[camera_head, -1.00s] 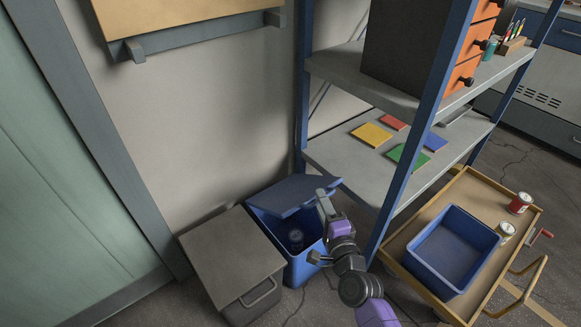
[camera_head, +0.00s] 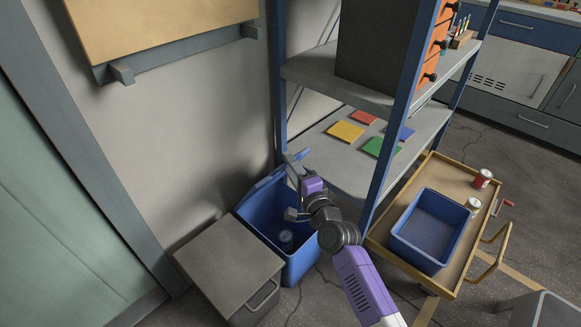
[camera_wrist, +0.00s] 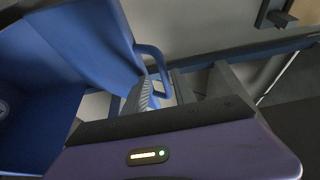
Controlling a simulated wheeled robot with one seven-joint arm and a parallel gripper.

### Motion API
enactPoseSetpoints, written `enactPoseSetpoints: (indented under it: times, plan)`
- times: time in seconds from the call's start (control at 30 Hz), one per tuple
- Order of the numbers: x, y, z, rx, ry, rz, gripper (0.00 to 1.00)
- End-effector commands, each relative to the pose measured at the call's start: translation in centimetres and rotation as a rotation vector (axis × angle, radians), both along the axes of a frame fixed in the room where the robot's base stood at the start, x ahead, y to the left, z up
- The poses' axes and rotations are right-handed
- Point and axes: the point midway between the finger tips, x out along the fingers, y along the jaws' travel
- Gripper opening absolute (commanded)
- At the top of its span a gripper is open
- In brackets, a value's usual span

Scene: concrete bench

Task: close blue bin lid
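The blue bin (camera_head: 300,262) stands on the floor against the wall. Its lid (camera_head: 262,187) is raised steeply at the back, so the inside shows, with a dark round can-like thing (camera_head: 286,237) at the bottom. In the wrist view the lid (camera_wrist: 85,40) fills the upper left, with a blue loop handle (camera_wrist: 158,65) on its edge. My gripper (camera_head: 296,158) is at the lid's upper right edge. In the wrist view my gripper (camera_wrist: 186,75) has its fingers apart, the handle beside the left finger. I cannot tell whether they touch.
A shelf rack (camera_head: 395,130) with coloured tiles is close on the right. A wooden trolley (camera_head: 385,236) holds a blue tray (camera_head: 410,258) and two cans.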

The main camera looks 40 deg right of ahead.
Motion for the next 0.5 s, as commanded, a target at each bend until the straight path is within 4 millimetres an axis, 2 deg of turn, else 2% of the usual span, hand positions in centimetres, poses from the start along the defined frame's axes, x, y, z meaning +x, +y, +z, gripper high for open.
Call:
enactPoseSetpoints:
  times: [0.23, 0.5]
  plan:
    - [-0.2, 0.2, -0.2, 0.0, 0.001, 0.002, 0.33]
    - [-1.7, 0.8, -0.8, 0.0, 0.001, 0.001, 0.33]
